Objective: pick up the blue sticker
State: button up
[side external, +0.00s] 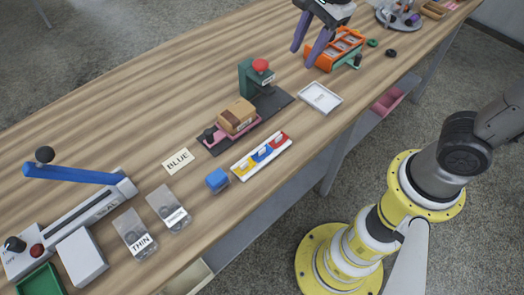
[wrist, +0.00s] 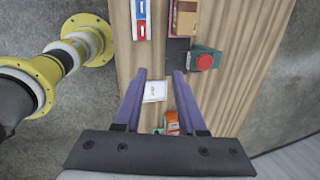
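A white strip (side external: 238,171) near the front edge of the table carries red, yellow and blue pieces. My gripper (side external: 302,58) has two purple fingers, open and empty. It hangs above the table at the upper right, apart from the strip. In the wrist view the gap between the fingertips (wrist: 160,73) lies by a white tray (wrist: 154,91).
The white tray (side external: 320,97) lies between my gripper and the strip. A green stand with a red button (side external: 260,66) and a tan block (side external: 237,115) stand behind the strip. An orange rack (side external: 334,50) is beside my fingers. A blue cube (side external: 217,180) sits left of the strip.

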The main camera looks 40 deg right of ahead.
jog(key=w+a+f+g, duration=0.2)
jog(key=a+f, duration=0.4)
send_over(263, 148)
notch_tip(263, 148, down, 5)
jog(key=shift+n+g+h, duration=0.4)
jog(key=f, duration=0.7)
jog(key=shift+s+d+f, duration=0.1)
jog(key=shift+s, duration=0.15)
jog(key=shift+w+f, duration=0.15)
jog(key=shift+f, duration=2.9)
grip_shut()
